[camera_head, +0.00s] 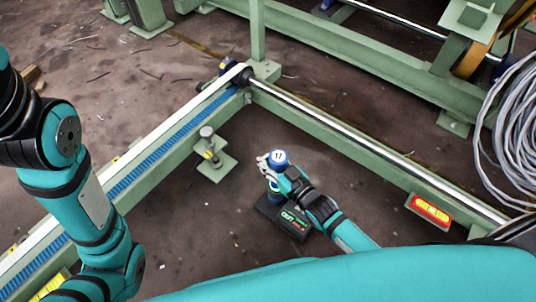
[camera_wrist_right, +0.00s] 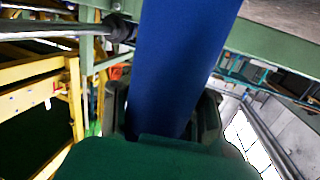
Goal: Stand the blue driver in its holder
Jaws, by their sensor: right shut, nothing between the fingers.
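The blue driver (camera_head: 279,157) shows in the head view as an upright blue cylinder with a pale round mark on its top. Its lower part shows just above a dark block (camera_head: 292,226) with a coloured label, apparently its holder; the driver's foot is partly hidden by my right arm. My right gripper (camera_head: 264,164) is shut and empty, close beside the driver's upper part. In the right wrist view the driver (camera_wrist_right: 180,65) fills the middle as a broad blue column, just beyond the fingers; whether they touch it I cannot tell. My left gripper is out of view.
A green frame with a blue-toothed rail (camera_head: 150,165) runs at left. A metal rod (camera_head: 350,135) on a green beam runs behind the driver. A small green post (camera_head: 210,150) stands nearby. Coiled cable (camera_head: 512,130) lies at right. Brown floor around the holder is clear.

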